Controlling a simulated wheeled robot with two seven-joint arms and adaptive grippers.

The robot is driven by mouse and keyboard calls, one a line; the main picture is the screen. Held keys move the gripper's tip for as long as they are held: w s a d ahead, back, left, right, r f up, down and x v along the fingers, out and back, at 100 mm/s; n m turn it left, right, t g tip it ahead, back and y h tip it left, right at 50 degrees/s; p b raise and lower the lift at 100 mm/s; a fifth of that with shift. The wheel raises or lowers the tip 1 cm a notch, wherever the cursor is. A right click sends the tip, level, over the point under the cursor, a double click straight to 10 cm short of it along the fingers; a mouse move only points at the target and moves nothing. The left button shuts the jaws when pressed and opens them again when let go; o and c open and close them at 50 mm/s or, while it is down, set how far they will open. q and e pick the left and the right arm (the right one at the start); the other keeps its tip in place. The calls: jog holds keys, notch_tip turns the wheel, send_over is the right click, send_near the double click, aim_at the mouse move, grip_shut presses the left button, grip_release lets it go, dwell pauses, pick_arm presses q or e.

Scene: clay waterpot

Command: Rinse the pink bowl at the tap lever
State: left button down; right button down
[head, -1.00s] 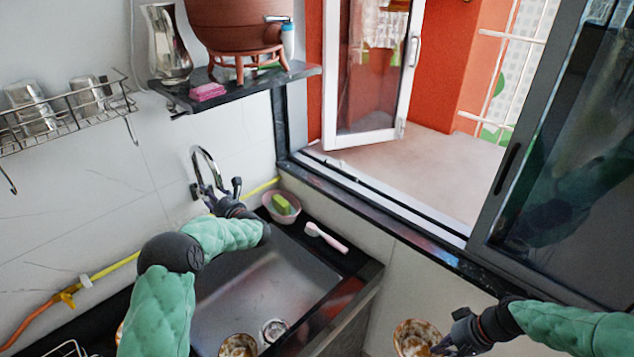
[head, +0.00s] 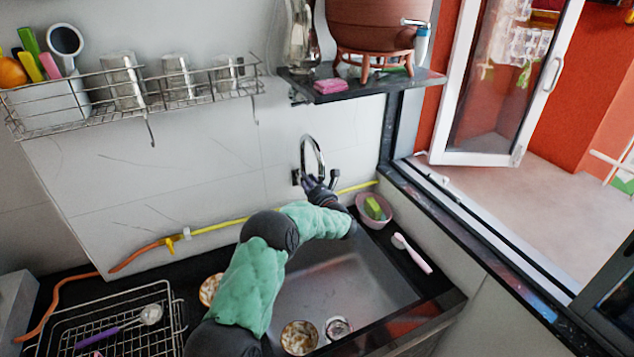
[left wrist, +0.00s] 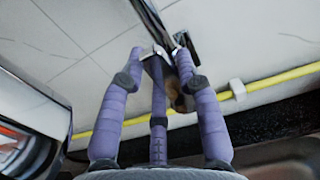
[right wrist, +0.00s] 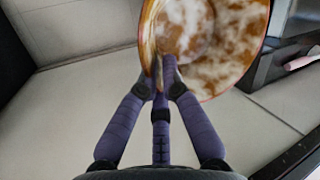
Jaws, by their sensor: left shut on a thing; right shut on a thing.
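The chrome tap (head: 314,148) stands at the wall behind the dark sink (head: 350,282). My left gripper (head: 318,190) is at its base, shut on what looks like the tap lever; the left wrist view shows the fingertips (left wrist: 160,55) closed there, the contact partly hidden. No running water shows. My right gripper (right wrist: 162,80) is shut on the wall of a bowl (right wrist: 222,40) with brown and white stains and a pinkish-red rim, tilted beside a pale wall. That arm is outside the head view. A separate light pink bowl (head: 385,220) with a green sponge (head: 374,207) sits at the sink's back right corner.
A pink brush (head: 411,254) lies on the right edge. A dish rack (head: 120,318) stands left.

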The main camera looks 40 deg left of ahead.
pick_arm(q)
jog(key=shift+w+d+r+m+p, duration=0.15)
jog(key=shift+w+d+m, duration=0.2)
jog(key=shift+m, duration=0.5)
jog(key=shift+w+d+m+p, duration=0.15)
jog(key=shift+w+m, duration=0.3)
jog(key=shift+m, duration=0.4)
jog(key=c, duration=0.9)
grip_release()
jog(key=shift+o, duration=0.2)
jog(key=shift+w, duration=0.2)
jog(key=shift+f, duration=0.2)
jog(key=shift+s, duration=0.15)
jog(key=v, duration=1.2)
